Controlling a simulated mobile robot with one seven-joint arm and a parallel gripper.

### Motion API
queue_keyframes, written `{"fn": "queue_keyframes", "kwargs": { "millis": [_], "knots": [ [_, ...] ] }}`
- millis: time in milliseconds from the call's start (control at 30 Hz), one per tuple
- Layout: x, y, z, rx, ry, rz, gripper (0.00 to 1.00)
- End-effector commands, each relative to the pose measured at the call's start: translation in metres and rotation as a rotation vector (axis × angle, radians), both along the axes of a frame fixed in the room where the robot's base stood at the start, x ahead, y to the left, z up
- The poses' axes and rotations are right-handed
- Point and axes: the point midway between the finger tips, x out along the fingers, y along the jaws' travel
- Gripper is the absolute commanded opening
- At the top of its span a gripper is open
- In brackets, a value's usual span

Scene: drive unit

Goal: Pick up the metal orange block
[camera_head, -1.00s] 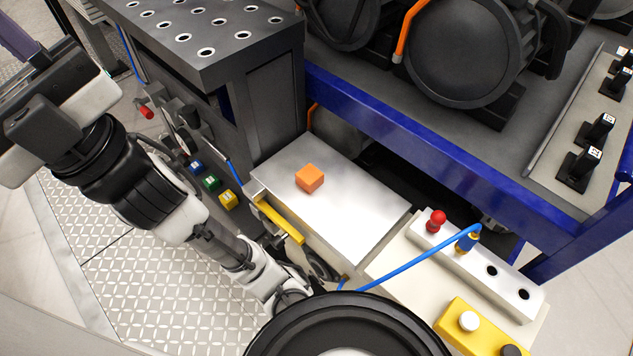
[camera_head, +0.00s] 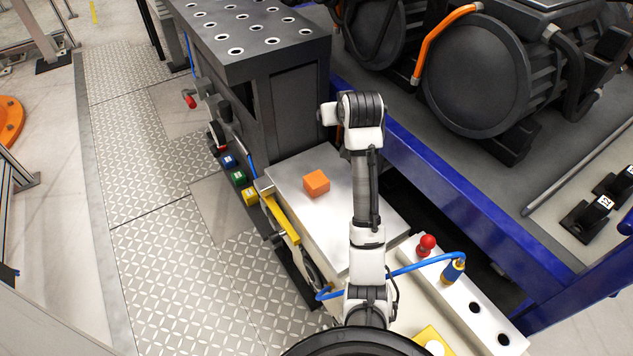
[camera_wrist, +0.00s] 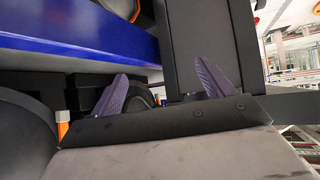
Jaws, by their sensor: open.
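The orange block (camera_head: 316,183) sits on the flat silver metal plate (camera_head: 290,168) in the head view, left of my raised arm. Nothing touches it. My gripper is hidden behind my arm in the head view. In the wrist view my gripper (camera_wrist: 163,93) shows two dark purple fingers spread apart with nothing between them. It faces the blue beam and dark machinery, and the orange block is not in that view.
A dark cabinet with a holed top (camera_head: 250,40) stands behind the plate. A blue beam (camera_head: 450,200) runs along the right. A yellow handle (camera_head: 281,219) lines the plate's left edge. A red knob (camera_head: 427,243) and blue cable (camera_head: 415,265) are at the lower right.

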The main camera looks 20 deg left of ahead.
Motion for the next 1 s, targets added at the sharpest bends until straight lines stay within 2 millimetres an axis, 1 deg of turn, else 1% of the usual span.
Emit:
{"fn": "queue_keyframes", "kwargs": {
  "millis": [33,100,133,233,333,467,800,900,1000],
  "knots": [
    [-0.001,0.022,-0.018,-0.075,0.099,0.079,0.80],
    [-0.010,0.041,-0.044,-0.181,0.241,0.175,0.80],
    [-0.014,0.046,-0.054,-0.225,0.297,0.210,0.80],
    [-0.028,0.050,-0.079,-0.352,0.456,0.293,0.80],
    [-0.037,0.047,-0.092,-0.436,0.559,0.337,0.80],
    [-0.043,0.044,-0.105,-0.480,0.618,0.359,0.80],
    [-0.038,0.049,-0.166,-0.483,0.624,0.359,0.80],
    [-0.037,0.050,-0.178,-0.482,0.621,0.359,0.80],
    [-0.037,0.050,-0.184,-0.482,0.621,0.359,0.80]
  ]
}}
